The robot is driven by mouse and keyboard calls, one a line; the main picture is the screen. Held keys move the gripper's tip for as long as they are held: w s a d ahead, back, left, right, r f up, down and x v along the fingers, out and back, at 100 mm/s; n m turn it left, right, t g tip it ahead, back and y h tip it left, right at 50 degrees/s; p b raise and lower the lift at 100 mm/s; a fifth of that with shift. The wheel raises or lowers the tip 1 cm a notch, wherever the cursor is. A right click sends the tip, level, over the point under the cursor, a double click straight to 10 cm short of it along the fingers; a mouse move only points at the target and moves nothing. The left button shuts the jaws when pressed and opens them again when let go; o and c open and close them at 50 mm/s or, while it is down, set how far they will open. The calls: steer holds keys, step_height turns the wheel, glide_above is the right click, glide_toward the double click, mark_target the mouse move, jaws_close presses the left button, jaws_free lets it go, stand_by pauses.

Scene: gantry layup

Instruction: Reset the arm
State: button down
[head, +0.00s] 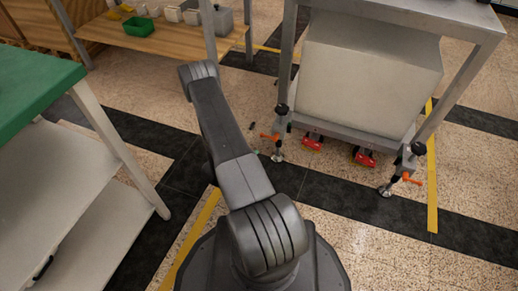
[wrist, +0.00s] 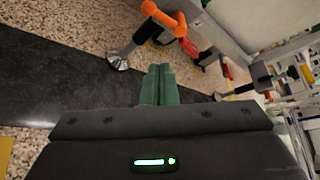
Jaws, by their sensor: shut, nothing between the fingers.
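My gripper (wrist: 160,72) shows in the wrist view, with its two green fingers pressed together and nothing between them. It is over the dark floor strip, close to a levelling foot (wrist: 118,63) and an orange handle (wrist: 165,17) of a grey bench. In the head view my arm reaches forward from the bottom middle and bends at the top. The gripper itself is hidden behind the arm there.
A grey metal bench (head: 430,12) with a large box-like body (head: 370,75) stands at the right, on feet with orange handles. A green-topped table (head: 35,78) with lower shelves is at the left. A wooden shelf (head: 165,42) holds a green bin (head: 138,27) at the back.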

steer(key=p+v, duration=0.1)
steer(key=v, duration=0.3)
steer(key=shift+s+r, duration=0.1)
steer(key=shift+s, duration=0.05)
